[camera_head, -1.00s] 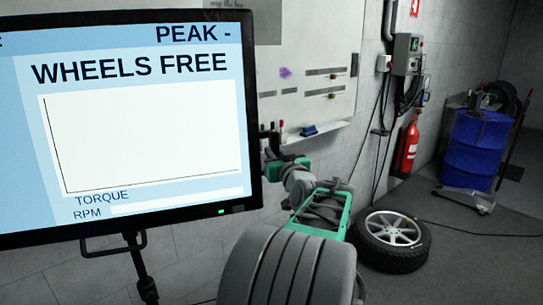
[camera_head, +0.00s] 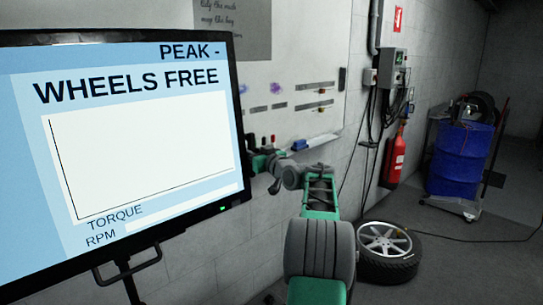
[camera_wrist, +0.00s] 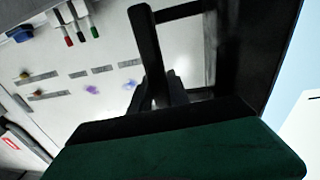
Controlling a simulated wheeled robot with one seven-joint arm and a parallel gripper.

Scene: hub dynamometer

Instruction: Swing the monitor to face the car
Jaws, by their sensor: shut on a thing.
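The monitor (camera_head: 140,150) fills the left of the head view, its lit screen reading "WHEELS FREE" and turned obliquely toward me. A black handle (camera_head: 130,268) hangs under its lower edge. In the wrist view the monitor's dark edge and pale screen (camera_wrist: 305,115) are at the right, with a black bar (camera_wrist: 145,40) beside it. My gripper (camera_head: 258,160) is at the monitor's right edge, partly hidden behind it. In the wrist view my gripper (camera_wrist: 163,88) is shut around the black bar; the exact contact is dark. The car is not clearly in view.
A whiteboard (camera_head: 285,75) with markers is on the wall behind my arm. A loose wheel (camera_head: 388,250) lies on the floor right of my arm. A fire extinguisher (camera_head: 393,160), an electrical box (camera_head: 393,68) and a blue drum (camera_head: 460,158) stand further right. A cable crosses the floor.

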